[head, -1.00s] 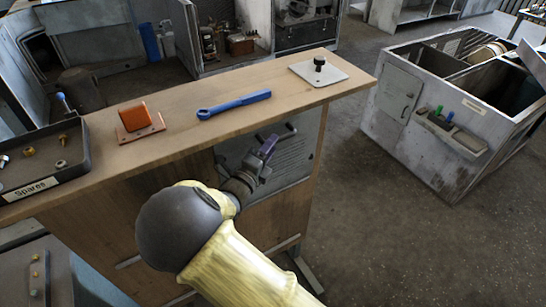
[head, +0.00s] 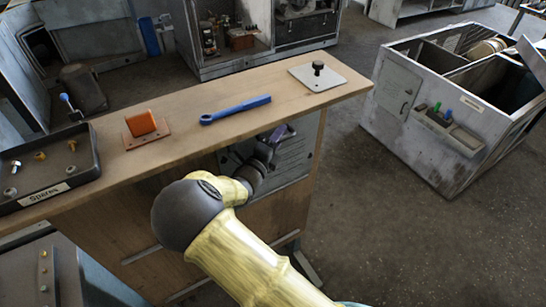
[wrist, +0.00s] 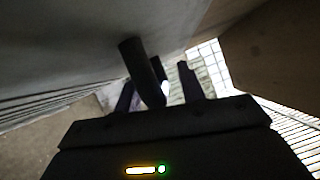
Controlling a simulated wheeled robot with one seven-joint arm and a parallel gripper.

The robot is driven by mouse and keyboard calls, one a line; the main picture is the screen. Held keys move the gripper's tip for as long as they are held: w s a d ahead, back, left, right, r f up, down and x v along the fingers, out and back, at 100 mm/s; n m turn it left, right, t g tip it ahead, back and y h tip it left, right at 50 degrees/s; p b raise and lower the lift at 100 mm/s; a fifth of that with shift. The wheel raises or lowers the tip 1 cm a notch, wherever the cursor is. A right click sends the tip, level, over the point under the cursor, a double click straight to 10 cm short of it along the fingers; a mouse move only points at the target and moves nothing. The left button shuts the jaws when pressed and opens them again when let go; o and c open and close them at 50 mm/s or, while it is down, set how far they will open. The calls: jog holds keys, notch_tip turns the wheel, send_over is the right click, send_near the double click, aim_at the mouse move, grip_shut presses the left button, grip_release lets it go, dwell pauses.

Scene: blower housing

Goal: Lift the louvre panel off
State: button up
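The grey louvre panel (head: 293,160) stands upright below the wooden top, with slots faintly visible; my arm partly hides it. In the wrist view the panel (wrist: 70,45) fills the upper left, with louvre slots at its left. A dark round bar handle (wrist: 140,68) sticks out from it. My gripper (wrist: 160,95) has its two fingers apart, with the bar's end between or just in front of them; a bright gap shows beside the bar. In the head view my gripper (head: 276,138) is close to the panel, just under the top's edge, its fingertips partly hidden.
The wooden top (head: 240,125) overhangs close above my gripper. It carries a spares tray (head: 45,165), an orange bracket (head: 145,130), a blue wrench (head: 236,109) and a plate with a black knob (head: 318,75). A grey cabinet (head: 405,95) stands right; the floor between is clear.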

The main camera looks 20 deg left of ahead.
grip_shut()
jog(key=shift+s+r, duration=0.1)
jog(key=shift+r, duration=0.05)
jog(key=shift+s+a+r+b, duration=0.3)
jog(key=shift+s+r+b, duration=0.3)
jog(key=shift+s+b, duration=0.2)
jog(key=s+a+r+b, duration=0.1)
jog(key=s+r+b, duration=0.1)
jog(key=s, duration=0.4)
jog(key=s+a+r+b, duration=0.1)
jog(key=s+r+b, duration=0.1)
jog(key=s+r, duration=0.2)
jog(key=shift+s+a+r, duration=0.15)
jog(key=shift+s+r, duration=0.15)
jog(key=shift+s, duration=0.65)
jog(key=shift+s, duration=0.1)
jog(key=s+d+b, duration=0.3)
jog(key=s+d, duration=0.2)
jog(key=d, duration=0.1)
